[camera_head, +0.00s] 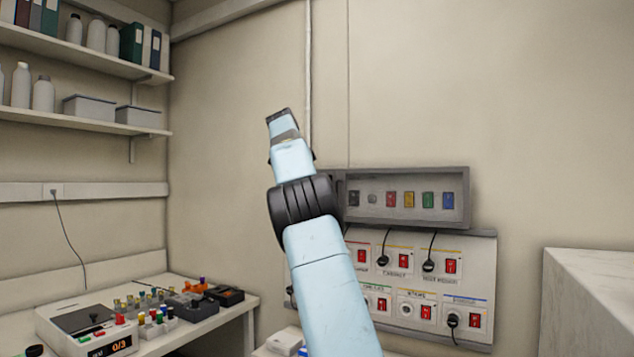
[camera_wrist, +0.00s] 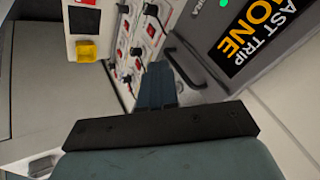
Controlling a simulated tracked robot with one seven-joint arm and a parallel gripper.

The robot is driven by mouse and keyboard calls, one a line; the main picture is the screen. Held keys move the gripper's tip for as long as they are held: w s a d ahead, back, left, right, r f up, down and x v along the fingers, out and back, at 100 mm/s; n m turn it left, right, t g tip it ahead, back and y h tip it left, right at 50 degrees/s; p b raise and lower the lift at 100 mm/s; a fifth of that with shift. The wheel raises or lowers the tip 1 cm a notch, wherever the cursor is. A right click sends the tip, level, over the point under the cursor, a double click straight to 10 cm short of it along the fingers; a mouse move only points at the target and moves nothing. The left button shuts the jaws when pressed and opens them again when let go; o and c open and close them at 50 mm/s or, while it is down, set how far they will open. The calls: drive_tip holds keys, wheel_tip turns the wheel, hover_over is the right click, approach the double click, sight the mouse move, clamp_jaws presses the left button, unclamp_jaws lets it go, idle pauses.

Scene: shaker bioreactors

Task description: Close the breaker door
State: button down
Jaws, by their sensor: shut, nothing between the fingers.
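The grey breaker box (camera_head: 462,180) is on the wall in the head view, its front uncovered and a row of coloured breakers showing. In the wrist view, a grey panel (camera_wrist: 205,62) with a black and orange "LAST TRIP NONE" label (camera_wrist: 255,40) stands to the right of my gripper. It looks like part of the breaker box, but I cannot tell whether it is the door. My gripper (camera_wrist: 160,82) is shut and empty, close to the lower left edge of this panel; contact is unclear. My arm hides the box's left end in the head view.
Below the box is a switch panel (camera_head: 393,247) with red switches and black plugs; it also shows in the wrist view (camera_wrist: 122,30). A bench (camera_head: 245,300) with lab items is at left, under shelves. A pale block (camera_head: 590,300) stands at right.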

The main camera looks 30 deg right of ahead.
drive_tip(key=s+a, duration=0.2)
drive_tip(key=a, duration=0.4)
drive_tip(key=s+a+f+n+t+y, duration=0.1)
drive_tip(key=s+f+n+y, duration=0.15)
drive_tip(key=s+n, duration=0.45)
drive_tip(key=s+f+n+y, duration=0.2)
drive_tip(key=s+f, duration=0.1)
drive_tip(key=s, duration=0.8)
drive_tip(key=s+a+f+n, duration=0.4)
drive_tip(key=s+f, duration=0.3)
drive_tip(key=s, duration=0.2)
drive_tip(key=s+a+f+n+t+y, duration=0.1)
drive_tip(key=s+a+f+n, duration=0.4)
drive_tip(key=s+f, duration=0.3)
drive_tip(key=s+a+f+n+t+y, duration=0.1)
drive_tip(key=s+a+f+n, duration=0.4)
drive_tip(key=s, duration=0.7)
wheel_tip(320, 180, down, 2)
drive_tip(key=shift+a+f, duration=0.2)
drive_tip(key=shift+a, duration=0.35)
drive_tip(key=shift+y, duration=0.25)
